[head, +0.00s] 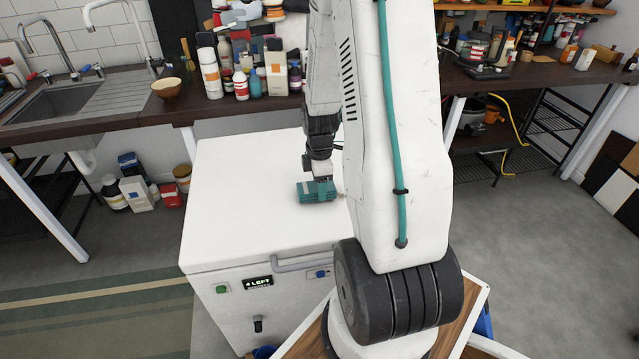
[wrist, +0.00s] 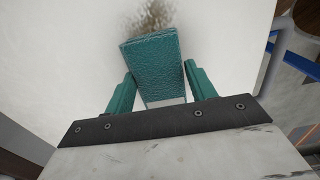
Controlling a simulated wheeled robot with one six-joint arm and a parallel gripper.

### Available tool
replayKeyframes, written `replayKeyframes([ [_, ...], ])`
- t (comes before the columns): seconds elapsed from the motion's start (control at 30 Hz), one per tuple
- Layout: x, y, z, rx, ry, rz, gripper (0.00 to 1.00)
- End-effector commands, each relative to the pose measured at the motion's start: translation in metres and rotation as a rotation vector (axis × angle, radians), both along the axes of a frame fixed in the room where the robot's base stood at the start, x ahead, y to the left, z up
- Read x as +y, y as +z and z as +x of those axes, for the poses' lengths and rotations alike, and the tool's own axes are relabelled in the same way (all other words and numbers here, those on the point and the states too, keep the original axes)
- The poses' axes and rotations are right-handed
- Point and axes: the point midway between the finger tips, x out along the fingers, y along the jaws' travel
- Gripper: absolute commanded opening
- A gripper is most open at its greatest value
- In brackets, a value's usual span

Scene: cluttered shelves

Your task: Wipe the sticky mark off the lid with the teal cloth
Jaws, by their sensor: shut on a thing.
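The teal cloth (wrist: 153,62) is a folded block held between the teal fingers of my gripper (wrist: 157,88) in the wrist view. In the head view the cloth (head: 316,191) is low over the white lid (head: 245,190), at or near its surface; I cannot tell whether it touches. The sticky mark (wrist: 153,16) is a brownish speckled smudge on the lid, just beyond the cloth's far edge in the wrist view. In the head view a small brownish trace of the mark (head: 341,196) shows right of the cloth, partly hidden by my arm.
The lid tops a white chest with a front handle (head: 305,262) and a small display (head: 258,283). A dark counter (head: 130,95) with bottles and a sink (head: 60,100) stands behind it. The lid's left part is bare. My arm hides its right side.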

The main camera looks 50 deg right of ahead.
Motion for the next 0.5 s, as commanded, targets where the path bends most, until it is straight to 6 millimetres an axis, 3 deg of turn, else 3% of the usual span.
replayKeyframes([
  [0.5,0.0000,-0.0041,0.0000,0.000,0.000,0.000,0.30],
])
